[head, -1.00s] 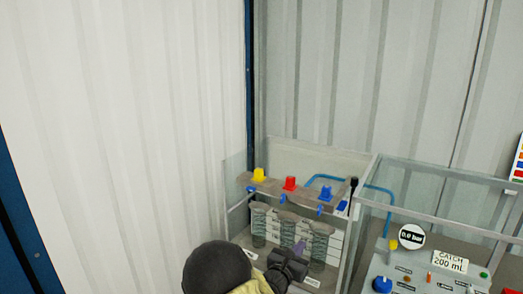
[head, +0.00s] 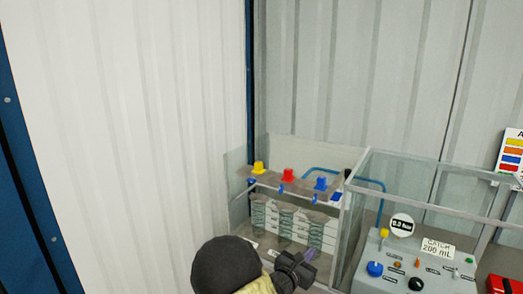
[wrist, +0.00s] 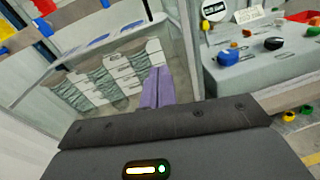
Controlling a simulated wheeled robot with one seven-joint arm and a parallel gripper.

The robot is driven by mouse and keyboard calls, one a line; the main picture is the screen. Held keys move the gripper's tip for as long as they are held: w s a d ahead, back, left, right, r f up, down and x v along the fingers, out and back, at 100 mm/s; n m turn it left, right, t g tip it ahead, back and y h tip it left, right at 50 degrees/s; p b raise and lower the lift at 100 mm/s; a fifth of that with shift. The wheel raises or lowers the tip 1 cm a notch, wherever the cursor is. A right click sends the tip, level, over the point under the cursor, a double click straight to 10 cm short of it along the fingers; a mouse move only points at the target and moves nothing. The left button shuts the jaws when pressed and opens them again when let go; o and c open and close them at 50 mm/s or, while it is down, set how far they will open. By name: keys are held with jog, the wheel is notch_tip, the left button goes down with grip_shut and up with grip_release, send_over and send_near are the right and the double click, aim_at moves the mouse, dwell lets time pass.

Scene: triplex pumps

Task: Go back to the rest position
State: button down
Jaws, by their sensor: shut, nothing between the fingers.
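My gripper (wrist: 156,88) shows in the wrist view as purple fingers closed together with nothing between them. In the head view my gripper (head: 309,253) is at the lower middle, in front of the clear-walled pump case. The case holds three ribbed cylinders, one of them the left cylinder (head: 258,213). On top are a yellow cap (head: 258,168), a red cap (head: 288,175) and a blue cap (head: 320,184). The fingers appear apart from the cylinders, though the exact gap is hard to tell.
Right of the case stands a grey control box (head: 400,272) with knobs, a gauge (head: 402,225) and a "CATCH 200 mL" sign (head: 438,249). A clear panel frame (head: 440,190) stands around it. A red bin (head: 505,285) is at the lower right. A white corrugated wall (head: 130,130) is on the left.

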jog(key=s+d+f+m+g+y, duration=0.1)
jog(key=s+d+f+m+g, duration=0.1)
jog(key=s+d+m+g, duration=0.55)
jog(key=s+d+f+m+g, duration=0.2)
jog(key=s+m+g, duration=0.3)
jog(key=s, duration=0.5)
jog(key=s+a+r+m+t+y, duration=0.1)
jog(key=s+a+r+m+y, duration=0.2)
jog(key=s+a+m+y, duration=0.5)
jog(key=s+m+y, duration=0.1)
jog(key=s+m, duration=0.1)
jog(key=m, duration=0.5)
jog(key=shift+s+a+r+y, duration=0.25)
jog(key=shift+s+r+y, duration=0.05)
jog(key=shift+s+r, duration=0.1)
jog(key=shift+t, duration=0.25)
